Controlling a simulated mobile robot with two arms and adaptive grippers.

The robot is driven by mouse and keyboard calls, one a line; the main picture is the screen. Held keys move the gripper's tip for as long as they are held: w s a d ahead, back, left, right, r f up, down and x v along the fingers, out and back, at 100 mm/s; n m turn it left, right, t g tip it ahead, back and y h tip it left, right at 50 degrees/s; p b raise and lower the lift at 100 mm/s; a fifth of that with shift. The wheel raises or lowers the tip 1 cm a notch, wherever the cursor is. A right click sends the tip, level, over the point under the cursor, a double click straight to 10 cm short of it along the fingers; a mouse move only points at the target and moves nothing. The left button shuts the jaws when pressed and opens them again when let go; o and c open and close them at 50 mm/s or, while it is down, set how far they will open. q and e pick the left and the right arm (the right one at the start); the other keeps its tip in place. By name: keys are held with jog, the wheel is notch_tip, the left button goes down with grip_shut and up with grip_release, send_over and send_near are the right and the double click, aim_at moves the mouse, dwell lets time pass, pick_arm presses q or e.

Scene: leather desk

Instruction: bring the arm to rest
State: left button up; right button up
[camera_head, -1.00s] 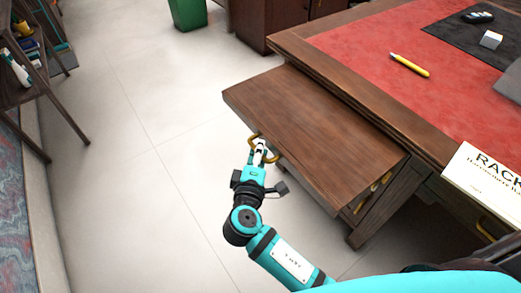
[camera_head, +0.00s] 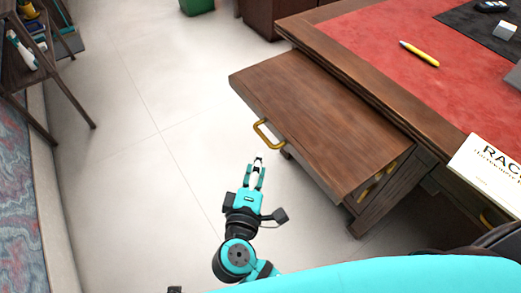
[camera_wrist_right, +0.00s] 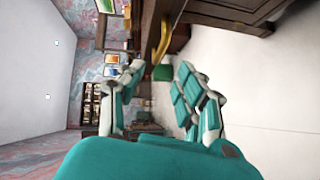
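My right gripper (camera_head: 257,164) is over the pale floor, a little in front of the pulled-out desk drawer (camera_head: 310,110). Its fingers are apart with nothing between them, which the right wrist view (camera_wrist_right: 163,98) shows too. The drawer's brass handle (camera_head: 265,134) is just beyond the fingertips and not touched by them. The handle also shows near the top of the right wrist view (camera_wrist_right: 162,42). My left gripper is not in view.
The desk (camera_head: 345,70) has a red leather top with a yellow pen (camera_head: 420,53) and a white book (camera_head: 490,170). A dark shelf (camera_head: 45,70) stands at the left. A green bin (camera_head: 197,6) is at the back. The floor between is clear.

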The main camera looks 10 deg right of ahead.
jog(key=shift+v, duration=0.9)
jog(key=s+d+f+m+g+y, duration=0.1)
jog(key=s+d+f+g, duration=0.15)
jog(key=f, duration=0.75)
jog(key=s+d+f+m+g+y, duration=0.1)
jog(key=s+d+f+g+y, duration=0.2)
jog(key=f, duration=0.8)
jog(key=s+d+f+m+g, duration=0.15)
jog(key=f+g, duration=0.25)
jog(key=f, duration=0.6)
jog(key=s+d+f+m+g+y, duration=0.25)
jog(key=s+d+f+m, duration=0.3)
jog(key=s+f, duration=0.3)
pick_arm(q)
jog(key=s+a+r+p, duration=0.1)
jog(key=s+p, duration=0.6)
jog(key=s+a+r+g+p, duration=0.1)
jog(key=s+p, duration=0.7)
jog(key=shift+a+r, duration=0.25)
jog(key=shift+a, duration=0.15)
pick_arm(e)
jog(key=s+d+g, duration=0.1)
jog(key=s, duration=0.6)
jog(key=s+d+r, duration=0.1)
jog(key=s+d, duration=0.1)
jog(key=s, duration=0.6)
jog(key=shift+s+d+g, duration=0.3)
jog(key=shift+s+g, duration=0.05)
jog(key=shift+g, duration=0.05)
